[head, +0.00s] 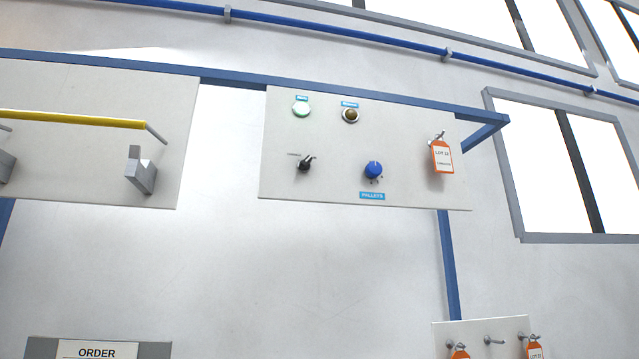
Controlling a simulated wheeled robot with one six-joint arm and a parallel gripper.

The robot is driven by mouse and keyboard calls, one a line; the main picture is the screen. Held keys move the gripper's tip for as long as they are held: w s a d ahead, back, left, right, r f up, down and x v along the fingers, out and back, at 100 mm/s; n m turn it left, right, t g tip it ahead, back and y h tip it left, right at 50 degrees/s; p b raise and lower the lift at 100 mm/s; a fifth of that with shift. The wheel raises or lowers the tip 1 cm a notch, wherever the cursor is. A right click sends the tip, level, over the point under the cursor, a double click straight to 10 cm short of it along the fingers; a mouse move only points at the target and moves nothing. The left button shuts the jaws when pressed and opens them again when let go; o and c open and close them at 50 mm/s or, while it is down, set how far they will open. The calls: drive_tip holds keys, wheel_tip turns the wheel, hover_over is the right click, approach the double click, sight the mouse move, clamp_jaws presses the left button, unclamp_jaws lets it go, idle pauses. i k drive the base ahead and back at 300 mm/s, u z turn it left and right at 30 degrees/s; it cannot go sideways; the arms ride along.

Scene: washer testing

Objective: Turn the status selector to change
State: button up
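A pale panel (336,186) hangs on a blue frame. On its lower left is a small black selector (305,165), its handle tilted toward the upper right. Tiny lettering stands at its upper left, too small to read. I cannot tell for sure that it is the status selector. To its right is a blue knob (373,170) with a white mark near its top, above a blue label (372,196) reading PALLETS. Above them are a pale green round button or lamp (301,110) and a dark amber one (351,116). My gripper is not in view.
An orange LOT tag (442,157) hangs from a hook at the panel's right. A left panel (80,90) carries a yellow bar (70,119) and a grey bracket (141,172). An ORDER sign (97,353) and a board with hooks and tags (465,329) are below.

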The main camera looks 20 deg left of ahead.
sight(305, 165)
drive_tip(key=z, duration=1.45)
drive_tip(key=k, duration=1.05)
drive_tip(key=u, duration=2.35)
drive_tip(key=i, duration=0.5)
drive_tip(key=u, duration=0.05)
